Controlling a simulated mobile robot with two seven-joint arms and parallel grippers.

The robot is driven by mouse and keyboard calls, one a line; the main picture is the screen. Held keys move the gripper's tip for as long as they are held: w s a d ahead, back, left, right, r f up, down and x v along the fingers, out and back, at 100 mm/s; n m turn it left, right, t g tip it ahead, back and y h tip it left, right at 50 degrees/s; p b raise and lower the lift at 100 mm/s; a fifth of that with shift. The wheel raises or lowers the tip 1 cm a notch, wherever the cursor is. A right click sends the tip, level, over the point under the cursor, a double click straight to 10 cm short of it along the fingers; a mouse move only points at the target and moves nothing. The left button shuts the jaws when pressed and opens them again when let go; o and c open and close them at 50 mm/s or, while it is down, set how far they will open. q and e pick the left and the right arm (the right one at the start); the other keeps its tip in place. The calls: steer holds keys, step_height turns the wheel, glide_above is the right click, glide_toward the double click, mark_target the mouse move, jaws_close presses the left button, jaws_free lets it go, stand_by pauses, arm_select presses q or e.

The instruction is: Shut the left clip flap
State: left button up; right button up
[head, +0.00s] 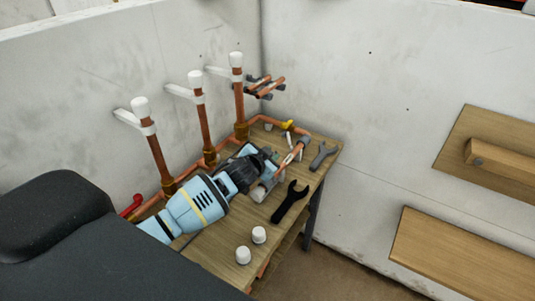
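Three upright copper pipes with white caps stand in a row along the left wall. The left clip (133,121) is a white bar reaching from the wall to the left pipe (157,155). Similar white clips meet the middle pipe (202,125) and the right pipe (239,100). The left clip's flap is too small to tell apart or judge open or shut. My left gripper (264,172), dark on a light blue arm, is low over the wooden bench, right of the pipes and apart from the left clip. Its fingers are hard to make out. My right gripper is out of view.
The bench (215,255) holds a black wrench (289,203), a grey wrench (322,155), two white caps (251,245) and a copper pipe with a yellow valve handle (288,125). Copper pipes hang in a wall rack (265,88).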

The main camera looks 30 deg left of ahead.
arm_select(q)
steer(key=shift+d+r+m+y, duration=0.15)
steer(key=shift+m+y, duration=0.35)
steer(key=shift+m, duration=0.2)
steer(key=o, duration=0.9)
steer(key=shift+c, duration=0.2)
steer(key=shift+d, duration=0.2)
steer(key=shift+s, duration=0.1)
